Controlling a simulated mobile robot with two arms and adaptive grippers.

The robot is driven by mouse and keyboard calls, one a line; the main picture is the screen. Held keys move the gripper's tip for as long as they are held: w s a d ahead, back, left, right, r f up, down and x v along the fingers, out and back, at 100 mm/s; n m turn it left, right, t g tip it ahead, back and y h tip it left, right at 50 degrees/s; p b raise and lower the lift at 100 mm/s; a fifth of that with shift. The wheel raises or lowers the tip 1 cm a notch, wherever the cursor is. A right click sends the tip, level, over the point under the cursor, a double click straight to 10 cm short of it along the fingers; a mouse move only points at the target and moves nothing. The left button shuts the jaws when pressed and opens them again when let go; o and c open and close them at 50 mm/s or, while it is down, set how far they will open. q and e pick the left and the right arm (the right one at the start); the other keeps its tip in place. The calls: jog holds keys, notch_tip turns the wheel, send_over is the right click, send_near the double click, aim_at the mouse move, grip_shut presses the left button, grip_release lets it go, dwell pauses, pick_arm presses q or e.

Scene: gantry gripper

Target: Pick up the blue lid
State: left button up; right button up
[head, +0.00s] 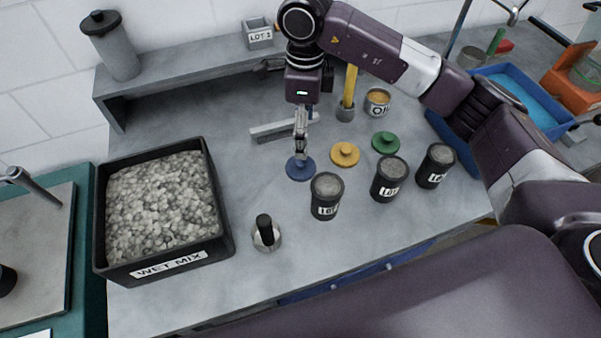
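The blue lid (300,170) is a round disc on the grey worktop, in the middle of the head view. My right gripper (301,153) points down directly over it, its fingertips at the lid's centre, where they hide the knob. The fingers are seen edge-on, so I cannot tell whether they are open or shut on the knob. The lid looks flat on the worktop. A yellow lid (344,154) and a green lid (385,142) lie to its right. My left gripper is out of view.
Three labelled black cups (326,196) stand in front of the lids. A black WET MIX bin (225,228) is at left, a black-handled tool (265,232) at front. Behind are a grey bar (270,132), a yellow-handled tool (350,86) and an orange-topped can (377,100).

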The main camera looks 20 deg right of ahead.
aim_at(302, 163)
notch_tip(302, 163, down, 3)
jog(key=shift+r+b, duration=0.1)
jog(key=shift+b, duration=0.8)
jog(key=shift+f, duration=0.2)
jog(key=f+p, duration=0.1)
jog(key=f, duration=0.1)
jog(key=f+p, duration=0.1)
jog(key=f, duration=0.1)
jog(key=f+p, duration=0.1)
jog(key=f, duration=0.1)
jog(key=shift+s+a+f, duration=0.2)
jog(key=shift+a+f, duration=0.15)
jog(key=shift+f, duration=0.35)
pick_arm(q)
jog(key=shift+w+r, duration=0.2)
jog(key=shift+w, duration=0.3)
pick_arm(e)
jog(key=shift+c, duration=0.5)
jog(key=c, duration=0.8)
